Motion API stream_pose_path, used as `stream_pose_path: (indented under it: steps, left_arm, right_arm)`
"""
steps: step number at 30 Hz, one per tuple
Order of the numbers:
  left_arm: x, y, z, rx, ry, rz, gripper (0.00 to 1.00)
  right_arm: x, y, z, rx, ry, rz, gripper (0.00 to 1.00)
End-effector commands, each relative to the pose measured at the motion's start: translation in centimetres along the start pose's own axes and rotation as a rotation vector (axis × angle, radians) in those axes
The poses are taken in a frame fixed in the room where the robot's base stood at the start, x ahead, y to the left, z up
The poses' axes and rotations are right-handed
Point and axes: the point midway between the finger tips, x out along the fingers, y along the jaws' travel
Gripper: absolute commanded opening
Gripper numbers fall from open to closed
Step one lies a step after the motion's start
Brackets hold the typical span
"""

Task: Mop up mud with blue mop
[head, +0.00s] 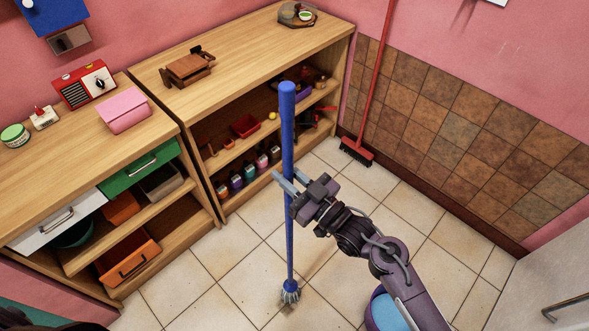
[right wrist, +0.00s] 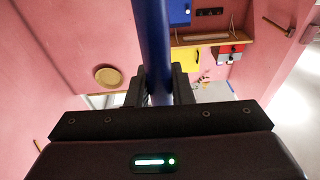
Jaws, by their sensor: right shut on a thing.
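The blue mop (head: 288,150) stands nearly upright in the middle of the head view. Its pale, stringy head (head: 289,293) is at the tiled floor, and I cannot tell how firmly it touches. My right gripper (head: 286,190) is shut around the blue handle, about halfway down. The right wrist view shows the blue handle (right wrist: 152,45) between the dark fingers. I cannot clearly make out mud on the floor; any directly under the mop head is hidden. My left gripper is not in view.
A purple bucket with light blue contents (head: 384,313) stands on the floor, partly behind my right arm. Wooden shelves (head: 225,75) with several small items line the left and back. A red broom (head: 357,151) leans at the tiled wall. The floor (head: 215,275) left of the mop is clear.

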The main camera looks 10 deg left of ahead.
Motion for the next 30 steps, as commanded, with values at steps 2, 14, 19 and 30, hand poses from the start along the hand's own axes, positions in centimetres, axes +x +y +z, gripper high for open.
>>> stream_pose_path:
  steps: [2,14,19,30]
  left_arm:
    - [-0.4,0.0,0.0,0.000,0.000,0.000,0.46]
    - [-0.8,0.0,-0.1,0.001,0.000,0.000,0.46]
    - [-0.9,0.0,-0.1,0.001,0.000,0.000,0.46]
    - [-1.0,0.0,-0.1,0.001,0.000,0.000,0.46]
  right_arm:
    - [0.3,-0.9,-0.4,0.001,0.004,0.000,0.00]
    - [1.0,-3.7,-0.2,-0.001,0.003,0.000,0.00]
    - [1.3,-5.0,-0.1,0.001,0.004,0.000,0.00]
    - [2.2,-8.7,0.2,0.001,0.004,0.000,0.00]
